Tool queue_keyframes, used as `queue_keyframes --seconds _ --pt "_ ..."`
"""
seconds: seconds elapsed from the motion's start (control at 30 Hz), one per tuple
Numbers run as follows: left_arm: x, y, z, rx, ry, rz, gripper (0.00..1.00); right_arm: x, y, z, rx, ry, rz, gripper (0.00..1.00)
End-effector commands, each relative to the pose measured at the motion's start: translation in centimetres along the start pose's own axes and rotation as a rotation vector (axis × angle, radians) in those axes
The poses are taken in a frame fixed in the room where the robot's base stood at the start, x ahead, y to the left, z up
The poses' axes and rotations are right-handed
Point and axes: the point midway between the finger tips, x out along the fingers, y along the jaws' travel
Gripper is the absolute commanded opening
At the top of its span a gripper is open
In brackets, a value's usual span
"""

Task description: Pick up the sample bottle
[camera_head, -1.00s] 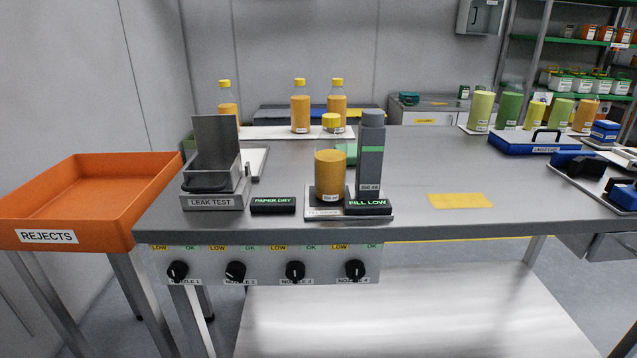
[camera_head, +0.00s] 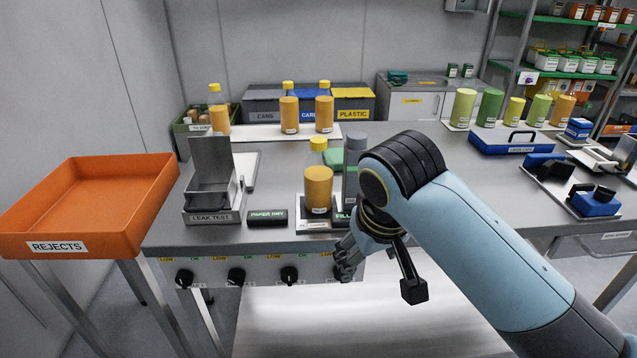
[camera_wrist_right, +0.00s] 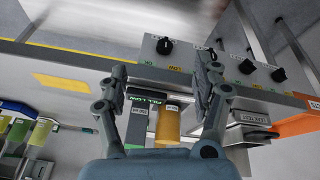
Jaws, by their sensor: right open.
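The sample bottle (camera_head: 318,188), filled with orange liquid and with a yellow cap, stands upright on the small fill-check stand (camera_head: 313,226) near the bench's front edge. It also shows between my fingers in the right wrist view (camera_wrist_right: 168,122). A grey gauge column (camera_head: 351,178) stands just right of it, partly hidden by my right arm. My right gripper (camera_head: 346,262) is open and empty, in front of the bench edge, lower and to the right of the bottle; the wrist view shows its spread fingers (camera_wrist_right: 160,76). My left gripper is not in view.
The leak test box (camera_head: 210,198) and a "PAPER DRY" display (camera_head: 267,217) stand left of the bottle. The orange rejects bin (camera_head: 90,205) is farther left. Other orange bottles (camera_head: 289,115) stand behind. Nozzle knobs (camera_head: 290,275) line the bench front.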

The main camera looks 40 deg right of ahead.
Motion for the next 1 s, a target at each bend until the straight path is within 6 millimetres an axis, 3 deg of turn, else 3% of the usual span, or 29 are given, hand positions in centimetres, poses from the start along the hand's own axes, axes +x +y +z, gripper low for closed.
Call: queue_keyframes --seconds 0.4,0.5,0.67,1.0 --pt "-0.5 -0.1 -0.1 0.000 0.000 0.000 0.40 -4.1 -1.8 -18.5 0.501 0.022 0.111 0.67" --pt "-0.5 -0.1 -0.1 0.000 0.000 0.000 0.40 -5.4 -2.1 -21.3 0.586 0.026 0.128 0.67" --pt "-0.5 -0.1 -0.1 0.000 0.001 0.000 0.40 -5.5 -2.1 -22.9 0.638 0.026 0.143 0.67" --pt "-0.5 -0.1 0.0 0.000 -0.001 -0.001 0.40 -0.9 -1.4 -22.8 0.639 0.028 0.141 0.67"
